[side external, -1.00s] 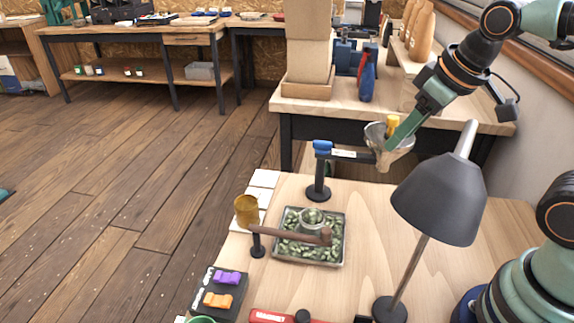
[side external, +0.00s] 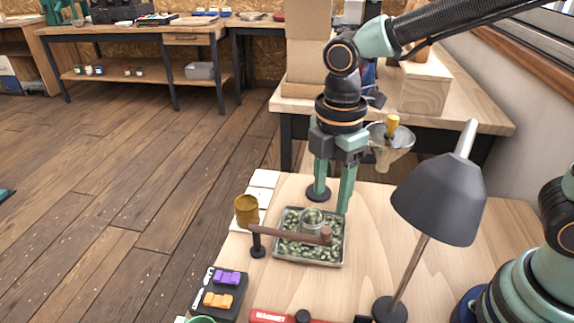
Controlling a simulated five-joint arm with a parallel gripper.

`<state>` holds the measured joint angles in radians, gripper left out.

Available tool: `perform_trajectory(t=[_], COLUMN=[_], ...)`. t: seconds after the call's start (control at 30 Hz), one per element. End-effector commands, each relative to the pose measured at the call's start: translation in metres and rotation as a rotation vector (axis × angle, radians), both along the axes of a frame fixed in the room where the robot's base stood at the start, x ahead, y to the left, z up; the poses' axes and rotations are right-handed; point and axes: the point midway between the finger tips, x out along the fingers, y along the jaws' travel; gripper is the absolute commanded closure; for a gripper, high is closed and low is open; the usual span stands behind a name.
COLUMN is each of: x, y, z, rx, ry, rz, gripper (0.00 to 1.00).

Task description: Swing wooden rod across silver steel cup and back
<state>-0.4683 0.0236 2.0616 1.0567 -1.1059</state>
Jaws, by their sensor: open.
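The wooden rod (side external: 290,235) is a brown bar on a short black post. It reaches from the post at its left end across the tray to a thicker knob at its right end. The silver steel cup (side external: 311,217) stands in a metal tray (side external: 308,263) of green beans, just behind the rod. The rod passes in front of the cup in this view; I cannot tell whether it is over its rim. My gripper (side external: 332,203) points down, open and empty, behind and above the tray's back right part. Its fingers are apart from the rod.
A funnel (side external: 388,145) with a yellow piece hangs behind to the right. A grey lamp (side external: 438,200) stands at the right. An amber cup (side external: 246,211) is left of the rod's post. A black block (side external: 220,292) with purple and orange pieces lies at front left.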

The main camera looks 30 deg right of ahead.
Motion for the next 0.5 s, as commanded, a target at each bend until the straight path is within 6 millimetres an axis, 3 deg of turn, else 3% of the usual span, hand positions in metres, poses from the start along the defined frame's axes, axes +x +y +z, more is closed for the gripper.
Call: perform_trajectory(t=[0.2, 0.5], x=[-0.002, -0.001], y=[-0.001, -0.001], z=[-0.044, -0.08], rx=[-0.003, -0.001], ry=[0.007, 0.002], rz=[-0.002, -0.003], gripper=[0.43, 0.43])
